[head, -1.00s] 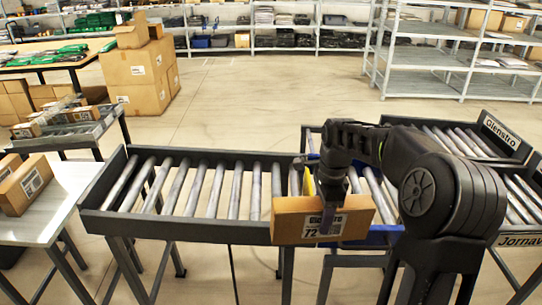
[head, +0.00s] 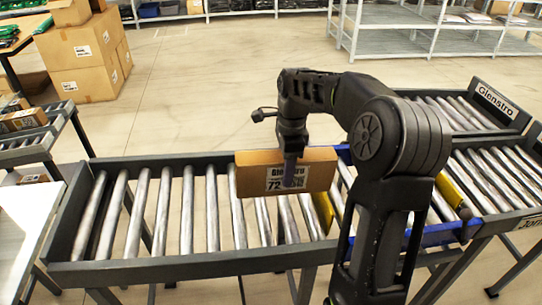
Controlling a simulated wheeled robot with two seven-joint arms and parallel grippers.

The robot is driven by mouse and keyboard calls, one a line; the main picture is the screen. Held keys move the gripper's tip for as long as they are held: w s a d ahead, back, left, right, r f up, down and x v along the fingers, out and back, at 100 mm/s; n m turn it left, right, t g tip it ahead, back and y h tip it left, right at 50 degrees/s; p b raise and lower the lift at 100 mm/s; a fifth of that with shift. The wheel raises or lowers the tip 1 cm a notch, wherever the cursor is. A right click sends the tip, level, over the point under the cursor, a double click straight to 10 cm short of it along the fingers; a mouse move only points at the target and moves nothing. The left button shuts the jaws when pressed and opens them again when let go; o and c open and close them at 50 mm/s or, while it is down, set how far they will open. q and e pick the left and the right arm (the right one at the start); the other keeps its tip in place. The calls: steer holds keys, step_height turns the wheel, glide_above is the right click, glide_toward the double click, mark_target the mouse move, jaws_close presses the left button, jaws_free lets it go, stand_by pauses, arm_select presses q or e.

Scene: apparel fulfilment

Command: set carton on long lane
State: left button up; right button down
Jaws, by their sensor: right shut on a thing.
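My right gripper (head: 290,170) is shut on a brown carton (head: 249,180) with a white label reading "Glenstro 72". It holds the carton roughly level, over the right part of the roller conveyor (head: 130,268) in the head view. The carton hides some rollers, and I cannot tell whether its underside touches them. To the right are a lane with a "Glenstro" sign (head: 497,103) and a nearer lane (head: 508,180) whose sign is partly cut off. My left gripper is not in view.
Yellow plates (head: 323,212) (head: 452,192) and a blue frame section (head: 408,238) lie by my right arm. The conveyor's left rollers are clear. A side rack with boxes (head: 22,120), a white table (head: 25,215) and stacked cartons (head: 85,75) stand left.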

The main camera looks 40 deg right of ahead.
steer(key=shift+s+r, duration=0.1)
stand_by(0.3)
step_height(320, 180, down, 6)
steer(key=b, duration=0.4)
steer(key=shift+a+b, duration=0.15)
steer(key=shift+b, duration=0.25)
steer(key=shift+w+a+f+b, duration=0.1)
steer(key=shift+f+b, duration=0.45)
steer(key=shift+f, duration=0.4)
steer(key=shift+w+a+f+b, duration=0.1)
steer(key=shift+f+b, duration=0.4)
steer(key=shift+f, duration=0.4)
steer(key=shift+c, duration=2.4)
jaws_free()
steer(key=shift+s, duration=0.1)
